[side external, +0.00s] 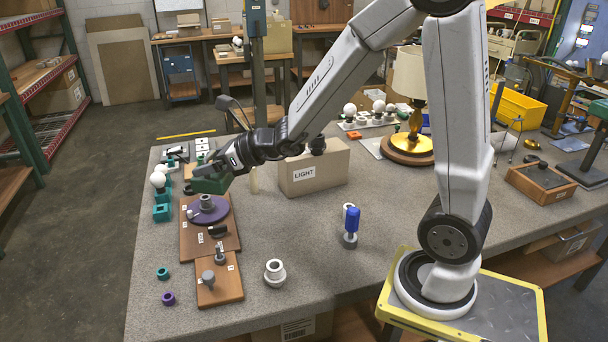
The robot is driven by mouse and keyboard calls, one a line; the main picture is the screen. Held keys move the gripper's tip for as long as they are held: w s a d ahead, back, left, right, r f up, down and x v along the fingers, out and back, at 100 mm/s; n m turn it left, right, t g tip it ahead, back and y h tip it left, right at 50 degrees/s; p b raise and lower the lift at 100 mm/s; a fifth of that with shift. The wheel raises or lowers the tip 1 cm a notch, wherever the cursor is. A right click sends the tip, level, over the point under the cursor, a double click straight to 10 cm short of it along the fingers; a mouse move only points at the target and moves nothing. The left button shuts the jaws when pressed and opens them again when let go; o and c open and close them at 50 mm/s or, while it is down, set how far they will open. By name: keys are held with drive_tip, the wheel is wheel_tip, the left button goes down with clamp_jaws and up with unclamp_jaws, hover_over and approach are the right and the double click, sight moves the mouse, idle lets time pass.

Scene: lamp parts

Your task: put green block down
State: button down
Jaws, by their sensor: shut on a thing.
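A dark green block (212,185) is at my gripper (206,173), near the left part of the grey table (330,250). My gripper reaches in from the upper right and is shut on the block; the fingers hide its top. The block shows just behind the purple disc (208,210) on the wooden board. I cannot tell whether its underside touches the table.
A cardboard box labelled LIGHT (315,171) stands to the right. A white-grey socket part (274,272) and a blue-handled tool (351,222) stand in front. The table's middle is mostly clear.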

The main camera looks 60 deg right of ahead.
sight(207, 162)
wheel_tip(207, 162, up, 6)
drive_tip(key=shift+f, duration=0.25)
drive_tip(key=shift+a+f+n+y, duration=0.2)
drive_tip(key=shift+f+n+y, duration=0.05)
drive_tip(key=shift+n+y, duration=0.05)
drive_tip(key=shift+s+a+f+n+g+y, duration=0.3)
drive_tip(key=shift+s+a+n+g+y, duration=0.25)
drive_tip(key=shift+a+n+y, duration=0.3)
drive_tip(key=s+a+f+n+g+y, duration=0.15)
drive_tip(key=s+f+n+g, duration=0.25)
drive_tip(key=s+n+g, duration=0.45)
drive_tip(key=s+a+f+n+g+y, duration=0.15)
drive_tip(key=s+f+n+g, duration=0.35)
drive_tip(key=n+g, duration=0.7)
drive_tip(key=s+d+f+n+g+h, duration=0.1)
drive_tip(key=s+d+n+g+h, duration=0.5)
drive_tip(key=n+h, duration=0.7)
drive_tip(key=w+d+r+n+t+h, duration=0.3)
drive_tip(key=d+r+n+t+h, duration=0.15)
drive_tip(key=d+n+t, duration=0.4)
drive_tip(key=w+d+r+n+t+h, duration=0.4)
drive_tip(key=d+r+n+t, duration=0.15)
drive_tip(key=n+t, duration=0.55)
wheel_tip(207, 162, down, 19)
drive_tip(key=shift+s+a+t, duration=0.15)
drive_tip(key=shift+a+t, duration=0.2)
